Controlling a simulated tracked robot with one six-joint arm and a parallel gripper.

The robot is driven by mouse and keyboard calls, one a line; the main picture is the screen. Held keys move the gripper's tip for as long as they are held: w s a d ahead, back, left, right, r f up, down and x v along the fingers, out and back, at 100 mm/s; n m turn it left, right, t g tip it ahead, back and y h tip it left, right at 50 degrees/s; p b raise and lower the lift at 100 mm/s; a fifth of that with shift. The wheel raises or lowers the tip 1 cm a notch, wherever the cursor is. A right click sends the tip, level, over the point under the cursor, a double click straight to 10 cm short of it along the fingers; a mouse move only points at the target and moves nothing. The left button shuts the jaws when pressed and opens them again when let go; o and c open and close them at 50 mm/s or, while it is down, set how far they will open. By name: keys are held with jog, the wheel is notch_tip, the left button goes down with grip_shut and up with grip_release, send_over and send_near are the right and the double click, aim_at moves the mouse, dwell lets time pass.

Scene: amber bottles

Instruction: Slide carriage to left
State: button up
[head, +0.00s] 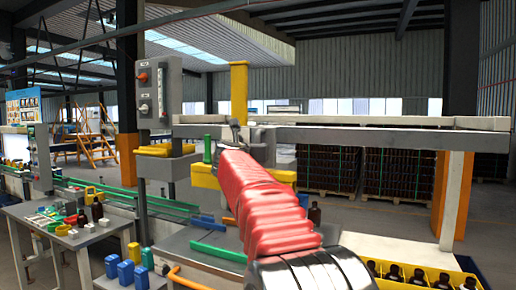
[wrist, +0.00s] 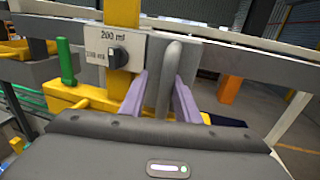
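The carriage has a yellow upright (head: 239,92) and sits on a long grey horizontal rail (head: 370,138). In the wrist view, its plate marked "200 ml" (wrist: 97,41) carries a black knob, with a yellow block (wrist: 90,97) below. A grey upright handle (wrist: 166,80) stands on the carriage's right side. My gripper (wrist: 160,98) has its two purple fingers on either side of this handle. They look apart, with a gap to the handle on the left. In the head view, my red-sleeved arm hides most of the gripper and part of the carriage.
A green peg (head: 207,149) stands left of the carriage, near a yellow-topped grey bracket (head: 165,150). A control box (head: 160,92) hangs on a post at left. A yellow crate of amber bottles (head: 415,275) is at lower right. Blue blocks (head: 126,272) are on the table.

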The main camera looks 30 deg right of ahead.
jog(key=shift+o, duration=0.7)
jog(key=shift+d+r, duration=0.1)
jog(key=shift+s, duration=0.1)
jog(key=v, duration=1.4)
